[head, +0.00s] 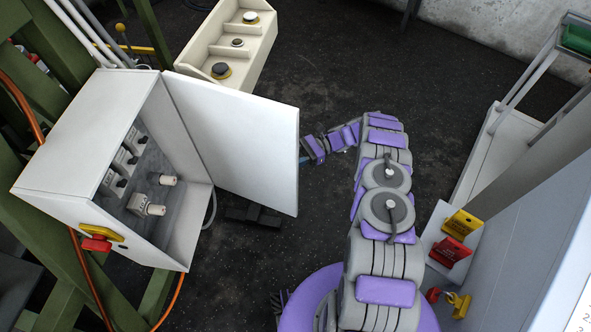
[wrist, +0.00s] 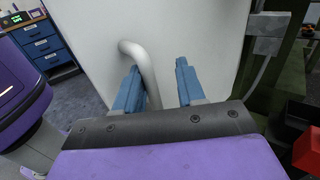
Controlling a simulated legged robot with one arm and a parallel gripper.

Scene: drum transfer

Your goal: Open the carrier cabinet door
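The carrier cabinet (head: 75,130) is a white box at the left of the head view. Its door (head: 238,140) stands wide open, swung out to the right, and shows switches and knobs (head: 150,207) inside. My purple and grey arm reaches to the door's far side, where the door mostly hides my gripper. In the wrist view my gripper (wrist: 160,68) has its two blue fingers apart, facing the white door panel (wrist: 215,45). A curved white handle (wrist: 146,70) passes between the fingers, nearer the left one. I cannot tell whether it touches that finger.
A cream box with buttons (head: 228,47) stands behind the door. Green frame beams (head: 62,45) hold the cabinet. Yellow and red tags (head: 450,250) sit on a shelf at right. Dark floor (head: 320,60) is clear beyond the arm. Blue drawers (wrist: 42,45) show in the wrist view.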

